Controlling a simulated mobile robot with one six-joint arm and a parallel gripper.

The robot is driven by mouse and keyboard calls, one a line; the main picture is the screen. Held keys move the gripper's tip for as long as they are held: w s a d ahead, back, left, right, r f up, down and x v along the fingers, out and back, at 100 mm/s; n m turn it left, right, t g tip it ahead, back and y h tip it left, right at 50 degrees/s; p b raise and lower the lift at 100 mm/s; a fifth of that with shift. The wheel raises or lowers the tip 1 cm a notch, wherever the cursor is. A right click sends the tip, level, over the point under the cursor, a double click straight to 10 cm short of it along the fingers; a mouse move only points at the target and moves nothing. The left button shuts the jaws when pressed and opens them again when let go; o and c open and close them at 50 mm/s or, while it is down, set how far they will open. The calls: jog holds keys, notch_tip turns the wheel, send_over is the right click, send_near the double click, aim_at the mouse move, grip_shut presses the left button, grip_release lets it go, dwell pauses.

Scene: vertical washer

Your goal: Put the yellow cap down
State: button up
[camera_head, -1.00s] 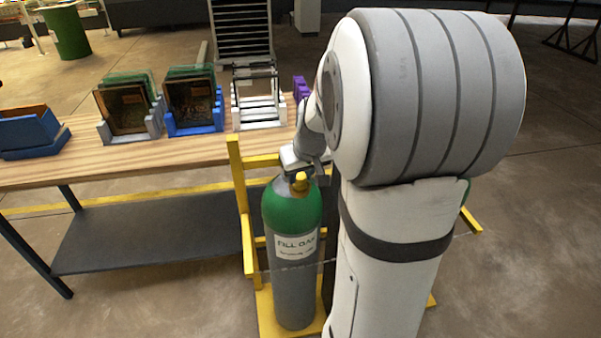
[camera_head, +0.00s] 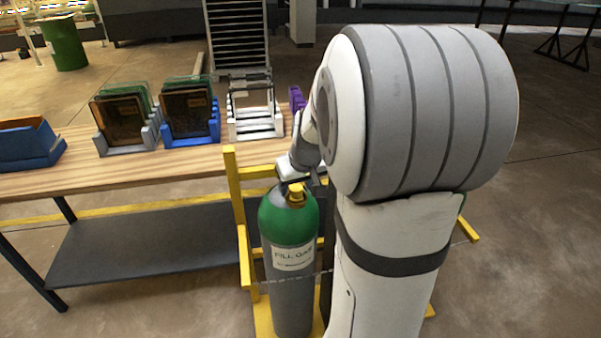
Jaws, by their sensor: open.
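The yellow cap (camera_head: 296,193) shows at the top of the gas cylinder (camera_head: 289,222), which has a green shoulder, a grey body and a white label. My gripper (camera_head: 293,177) is just behind and above the cap, open. My own arm hides part of it, and its fingertips are too small to make out clearly. I cannot tell whether the fingers touch the cap.
The cylinder stands in a yellow frame (camera_head: 236,200). Behind it is a wooden table (camera_head: 180,166) with a blue holder (camera_head: 28,148), board racks (camera_head: 190,112), a white rack (camera_head: 253,110) and a purple item (camera_head: 297,99). The table's front strip is clear.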

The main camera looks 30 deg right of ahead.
jog(key=b+v, duration=0.1)
jog(key=v, duration=1.1)
jog(key=s+a+f, duration=0.4)
jog(key=s+a, duration=0.2)
jog(key=s, duration=0.1)
jog(key=s+a+f+n+g, duration=0.1)
jog(key=s+a+f, duration=0.3)
jog(key=s+a, duration=0.3)
jog(key=shift+s+a+f, duration=0.2)
jog(key=shift+a+f, duration=0.1)
jog(key=shift+f, duration=0.05)
